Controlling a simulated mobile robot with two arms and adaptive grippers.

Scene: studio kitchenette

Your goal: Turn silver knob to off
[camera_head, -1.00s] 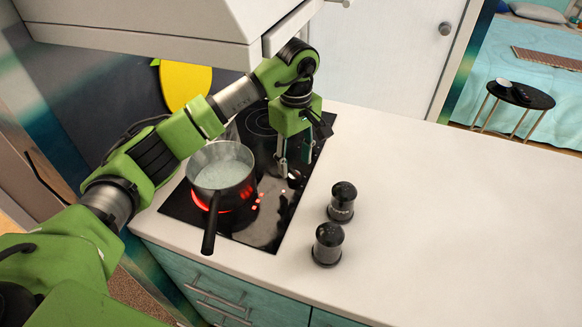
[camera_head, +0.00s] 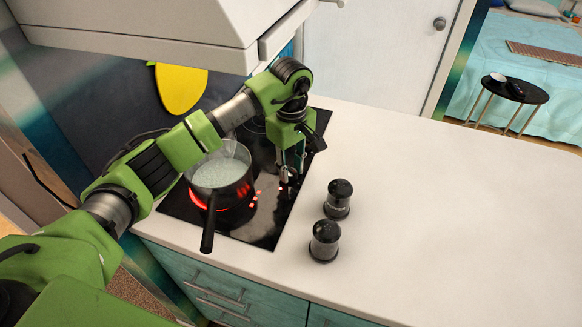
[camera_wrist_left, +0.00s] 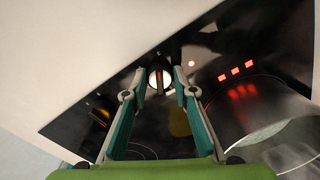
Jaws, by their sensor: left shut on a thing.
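The silver knob (camera_wrist_left: 159,78) shows in the left wrist view as a round silver piece with a dark bar across it, on the black glass cooktop (camera_head: 262,230). My left gripper (camera_head: 289,178) is down at the right side of the cooktop in the head view. In the left wrist view its two fingertips (camera_wrist_left: 157,92) are on either side of the knob, shut on it. In the head view the fingers largely hide the knob. My right gripper is not in view.
A pot (camera_head: 222,180) with pale liquid stands on a glowing red burner left of my gripper, its handle toward the front. Two dark shakers (camera_head: 338,200) (camera_head: 325,242) stand on the white counter (camera_head: 450,220) to the right. A range hood (camera_head: 180,30) hangs above; the right counter is clear.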

